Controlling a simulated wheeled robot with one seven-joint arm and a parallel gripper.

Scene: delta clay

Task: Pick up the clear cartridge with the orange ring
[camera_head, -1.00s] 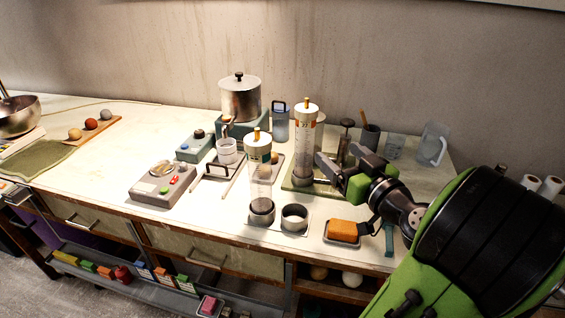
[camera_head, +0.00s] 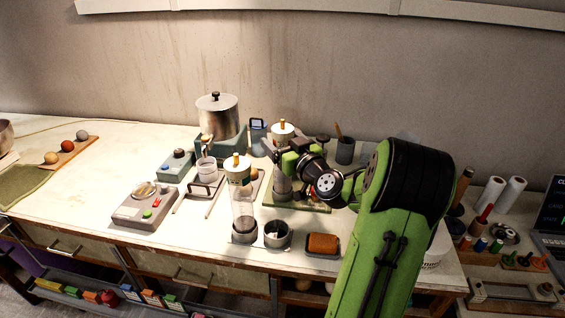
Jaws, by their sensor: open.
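Two clear cartridges with white caps and orange knobs stand upright on the bench. The rear cartridge (camera_head: 283,132) stands on a green-edged base (camera_head: 311,205); its orange ring showed earlier and is now hidden behind my gripper. The front cartridge (camera_head: 243,207) has a greenish band under its cap and stands in a dark ring holder. My gripper (camera_head: 273,153) is open at the upper part of the rear cartridge, just below its cap. I cannot tell whether the fingers touch it or fully straddle it.
A metal pot (camera_head: 217,118) stands behind to the left. An empty cup (camera_head: 278,234) and an orange sponge (camera_head: 323,243) in a tray are in front. A dark pen cup (camera_head: 345,150) stands behind my gripper.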

